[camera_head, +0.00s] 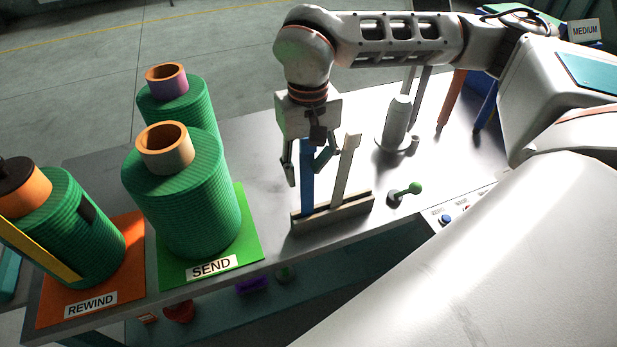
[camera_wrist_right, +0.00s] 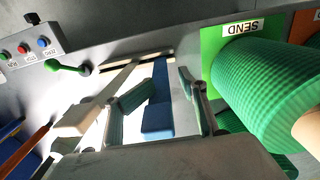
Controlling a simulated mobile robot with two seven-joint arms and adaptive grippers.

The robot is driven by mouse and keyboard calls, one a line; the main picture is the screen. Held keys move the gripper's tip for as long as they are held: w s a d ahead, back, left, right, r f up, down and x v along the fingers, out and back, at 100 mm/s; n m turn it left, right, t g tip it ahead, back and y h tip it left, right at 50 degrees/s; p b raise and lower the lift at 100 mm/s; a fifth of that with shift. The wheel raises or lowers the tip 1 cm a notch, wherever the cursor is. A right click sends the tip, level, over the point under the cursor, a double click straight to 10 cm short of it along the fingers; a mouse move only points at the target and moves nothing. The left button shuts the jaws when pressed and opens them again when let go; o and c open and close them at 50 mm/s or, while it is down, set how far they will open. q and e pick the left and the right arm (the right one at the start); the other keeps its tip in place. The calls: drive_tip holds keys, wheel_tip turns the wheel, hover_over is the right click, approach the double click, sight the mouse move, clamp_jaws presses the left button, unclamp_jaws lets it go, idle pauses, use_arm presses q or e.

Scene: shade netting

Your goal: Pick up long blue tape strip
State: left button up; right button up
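The long blue tape strip (camera_head: 307,178) stands upright in a slotted wooden rack (camera_head: 335,212) on the metal table. In the right wrist view the strip (camera_wrist_right: 159,85) lies between the fingers of my right gripper (camera_wrist_right: 158,106), with a gap on each side. In the head view my right gripper (camera_head: 310,165) points down over the strip, its fingers apart on either side. The strip's top is hidden by the gripper there. A pale beige strip (camera_head: 347,170) stands in the same rack just to the right. My left gripper is not in view.
Green rolls stand at left, one on the green SEND mat (camera_head: 248,245), one on the orange REWIND mat (camera_head: 130,275). A grey bottle-shaped post (camera_head: 397,125), a green-knobbed lever (camera_head: 405,193) and a button panel (camera_head: 455,210) are to the right.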

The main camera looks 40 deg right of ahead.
clamp_jaws()
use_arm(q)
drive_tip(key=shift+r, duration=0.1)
use_arm(e)
drive_tip(key=shift+r, duration=0.15)
